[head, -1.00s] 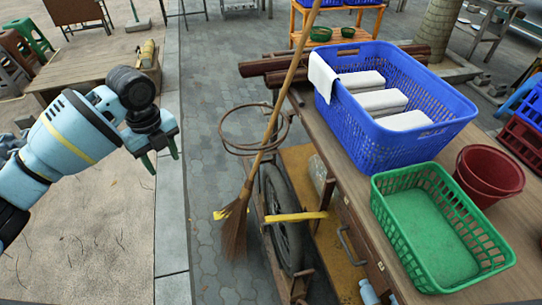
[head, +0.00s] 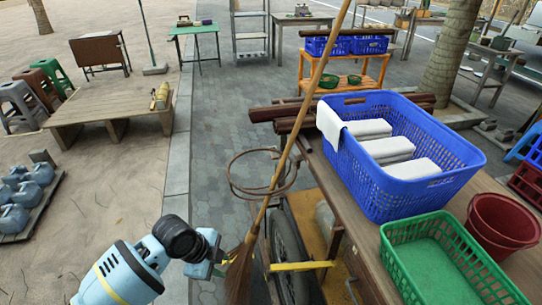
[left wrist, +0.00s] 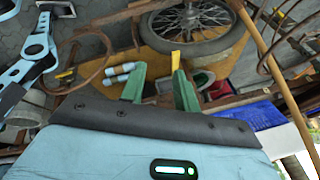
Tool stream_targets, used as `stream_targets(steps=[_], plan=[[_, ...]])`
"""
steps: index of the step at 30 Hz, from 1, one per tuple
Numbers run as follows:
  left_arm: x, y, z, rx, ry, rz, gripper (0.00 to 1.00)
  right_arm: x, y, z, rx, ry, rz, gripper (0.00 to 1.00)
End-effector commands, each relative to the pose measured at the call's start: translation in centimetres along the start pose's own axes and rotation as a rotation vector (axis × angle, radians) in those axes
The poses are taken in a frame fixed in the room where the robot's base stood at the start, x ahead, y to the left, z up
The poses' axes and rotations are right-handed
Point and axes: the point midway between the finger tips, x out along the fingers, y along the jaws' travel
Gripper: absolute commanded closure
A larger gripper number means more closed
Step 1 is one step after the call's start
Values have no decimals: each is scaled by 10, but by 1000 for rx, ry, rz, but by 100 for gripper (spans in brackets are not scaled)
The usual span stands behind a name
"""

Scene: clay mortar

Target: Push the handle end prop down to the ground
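A short yellow bar (head: 305,266) sticks out level beside the spoked wheel (head: 288,258) of the wooden cart; it may be the handle end prop, but I cannot tell for sure. In the left wrist view a yellow end (left wrist: 175,60) shows close to the right-hand finger; contact is unclear. My left gripper (head: 225,260) is low beside the broom's bristles, left of the bar. In the left wrist view its two green fingers (left wrist: 160,88) stand apart with nothing clearly held between them. My right gripper is not seen.
A straw broom (head: 240,268) leans on the cart beside a wire ring (head: 262,178). Paving left of the cart is clear.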

Motion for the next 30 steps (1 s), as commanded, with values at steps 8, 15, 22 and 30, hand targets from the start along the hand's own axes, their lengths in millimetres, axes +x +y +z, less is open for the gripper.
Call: stream_targets(steps=[8, 15, 22, 30], plan=[[48, 63, -20, -370, 117, -134, 69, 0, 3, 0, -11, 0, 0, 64], [67, 120, -19, -702, 184, -248, 69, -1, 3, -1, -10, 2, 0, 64], [67, 183, -5, -1008, 216, -362, 69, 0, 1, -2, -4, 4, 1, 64], [48, 260, 18, -1290, 215, -495, 69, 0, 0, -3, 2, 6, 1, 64]])
